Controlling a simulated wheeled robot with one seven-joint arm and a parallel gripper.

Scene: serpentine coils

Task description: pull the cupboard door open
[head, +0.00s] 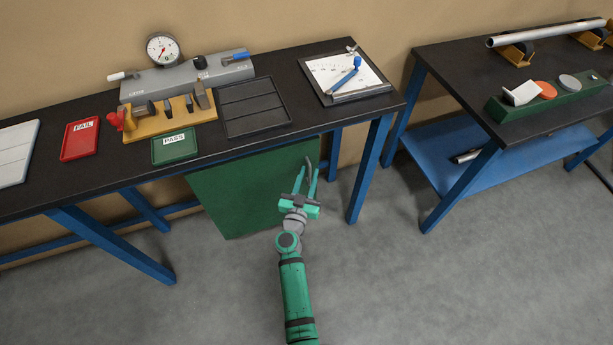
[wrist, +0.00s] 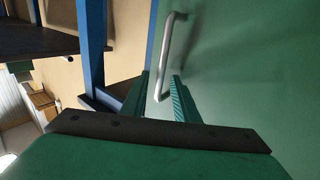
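The green cupboard door (head: 235,195) is under the left bench in the head view and looks shut. It also fills the right of the wrist view (wrist: 250,60). Its silver bar handle (wrist: 164,45) is upright near the door's edge in the wrist view; in the head view the handle (head: 308,168) shows small and dark at the door's right side. My gripper (head: 307,178) is open at the handle. In the wrist view the handle's near end lies between the two teal fingers (wrist: 161,78), with gaps on both sides. Contact is not visible.
A blue bench leg (head: 370,168) stands just right of the door. The black benchtop (head: 290,70) overhangs it, carrying trays, a gauge and a clipboard. A second bench (head: 450,80) stands at right. The grey floor (head: 190,290) before the door is clear.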

